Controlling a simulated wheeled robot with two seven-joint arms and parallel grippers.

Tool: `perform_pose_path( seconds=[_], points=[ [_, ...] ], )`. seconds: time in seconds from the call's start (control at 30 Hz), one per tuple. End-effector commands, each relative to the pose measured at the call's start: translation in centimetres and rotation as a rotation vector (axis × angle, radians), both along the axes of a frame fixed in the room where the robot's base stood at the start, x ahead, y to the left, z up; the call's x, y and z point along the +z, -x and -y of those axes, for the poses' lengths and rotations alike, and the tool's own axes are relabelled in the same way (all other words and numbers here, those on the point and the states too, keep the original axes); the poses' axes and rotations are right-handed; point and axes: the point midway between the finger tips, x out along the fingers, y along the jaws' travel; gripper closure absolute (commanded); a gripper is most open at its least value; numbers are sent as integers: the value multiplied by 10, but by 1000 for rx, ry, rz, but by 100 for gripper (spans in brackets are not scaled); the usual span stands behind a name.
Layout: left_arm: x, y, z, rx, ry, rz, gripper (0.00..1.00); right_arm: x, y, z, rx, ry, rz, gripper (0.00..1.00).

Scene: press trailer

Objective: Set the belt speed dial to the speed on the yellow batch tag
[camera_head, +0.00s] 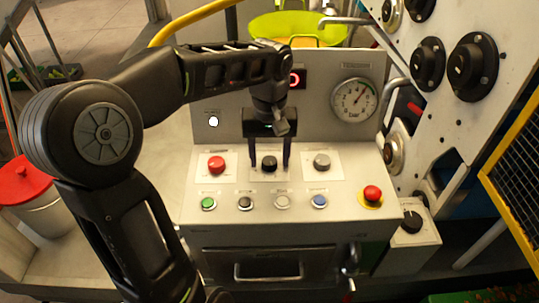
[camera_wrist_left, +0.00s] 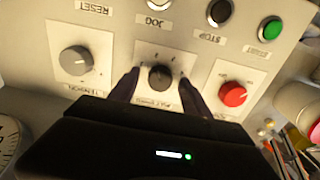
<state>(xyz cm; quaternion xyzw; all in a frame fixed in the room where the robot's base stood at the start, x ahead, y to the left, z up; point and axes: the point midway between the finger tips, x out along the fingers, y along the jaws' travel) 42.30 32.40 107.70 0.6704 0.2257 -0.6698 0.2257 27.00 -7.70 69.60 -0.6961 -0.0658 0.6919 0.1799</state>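A black dial (camera_head: 269,163) sits on a white plate in the middle of the sloped control panel, between a red knob (camera_head: 216,164) and a grey dial (camera_head: 321,162). My left gripper (camera_head: 269,168) is open, with one finger on each side of the black dial. In the left wrist view the black dial (camera_wrist_left: 160,77) stands between the two fingertips (camera_wrist_left: 158,82), with a gap showing on both sides. Its plate carries small printed marks and lettering too blurred to read surely. I cannot make out a yellow batch tag. My right gripper is out of view.
Green, black, white and blue buttons (camera_head: 319,201) line the panel's front. A red mushroom button (camera_head: 372,193) stands at its right end. A pressure gauge (camera_head: 353,100) is behind. A red-lidded bucket (camera_head: 25,183) stands left; a white panel with black knobs (camera_head: 473,67) rises right.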

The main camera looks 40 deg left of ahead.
Motion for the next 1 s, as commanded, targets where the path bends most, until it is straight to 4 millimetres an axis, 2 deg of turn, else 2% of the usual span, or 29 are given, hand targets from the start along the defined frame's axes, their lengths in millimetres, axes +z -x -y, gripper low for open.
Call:
perform_pose_path(
  seconds=[0.33,0.47,0.63,0.67,0.7,0.83,1.0],
  points=[
    [6,-1,0,0,0,2,44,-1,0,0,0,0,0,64],
    [21,-1,0,1,0,4,44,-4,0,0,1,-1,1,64],
    [50,-1,0,0,-1,4,44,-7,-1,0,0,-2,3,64],
    [57,-1,0,-1,0,4,44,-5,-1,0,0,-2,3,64],
    [68,0,0,-1,-1,1,44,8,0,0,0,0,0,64],
    [77,0,0,0,0,0,44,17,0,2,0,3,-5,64],
    [79,0,0,0,0,0,44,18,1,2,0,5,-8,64]
  ],
)
